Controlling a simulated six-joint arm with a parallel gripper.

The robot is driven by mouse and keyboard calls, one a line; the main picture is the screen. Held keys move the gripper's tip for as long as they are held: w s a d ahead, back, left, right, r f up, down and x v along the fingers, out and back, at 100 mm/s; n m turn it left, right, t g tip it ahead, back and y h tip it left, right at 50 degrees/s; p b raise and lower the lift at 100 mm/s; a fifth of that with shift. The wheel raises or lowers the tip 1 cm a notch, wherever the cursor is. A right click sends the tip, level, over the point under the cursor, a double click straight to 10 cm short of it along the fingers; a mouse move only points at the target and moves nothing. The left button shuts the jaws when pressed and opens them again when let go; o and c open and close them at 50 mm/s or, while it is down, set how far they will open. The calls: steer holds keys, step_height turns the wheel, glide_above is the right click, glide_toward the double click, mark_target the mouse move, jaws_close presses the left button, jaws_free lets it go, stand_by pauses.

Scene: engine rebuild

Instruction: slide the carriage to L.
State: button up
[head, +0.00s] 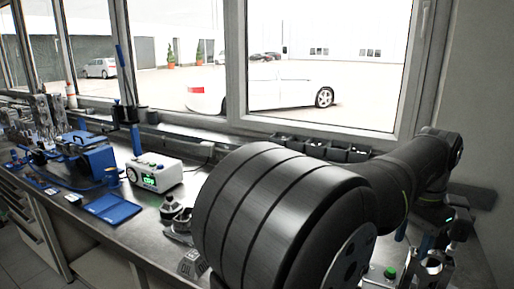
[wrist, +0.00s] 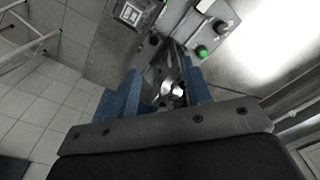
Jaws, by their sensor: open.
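My gripper (wrist: 160,88) shows in the wrist view, its two blue fingers apart and pointing down over the bench's edge. A shiny round metal part (wrist: 173,89) on a grey fixture shows between and beyond the fingers. I cannot tell whether this is the carriage, or whether the fingers touch it. No L mark is legible. In the head view, my arm covers much of the right of the bench. A metal part (head: 432,266) and a green button (head: 390,272) show at the lower right; the green button also shows in the wrist view (wrist: 202,52).
A white box with a green display (head: 154,173), a blue tray (head: 112,209) and a blue machine (head: 90,155) stand on the metal bench at the left. Dark bins (head: 325,149) line the window. Tiled floor (wrist: 50,95) shows beyond the bench edge.

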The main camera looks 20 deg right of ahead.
steer(key=shift+w+a, duration=0.25)
steer(key=shift+a, duration=0.25)
jaws_close()
steer(key=w+a+f+n+g+h, duration=0.1)
steer(key=w+a+f+n+h, duration=0.1)
steer(key=w+f+n+h, duration=0.6)
steer(key=s+d+f+m+y, duration=0.1)
steer(key=s+d+f, duration=0.1)
steer(key=d+f, duration=0.5)
steer(key=shift+s+d+f, duration=0.15)
steer(key=shift+d+f, duration=0.25)
steer(key=shift+d, duration=0.4)
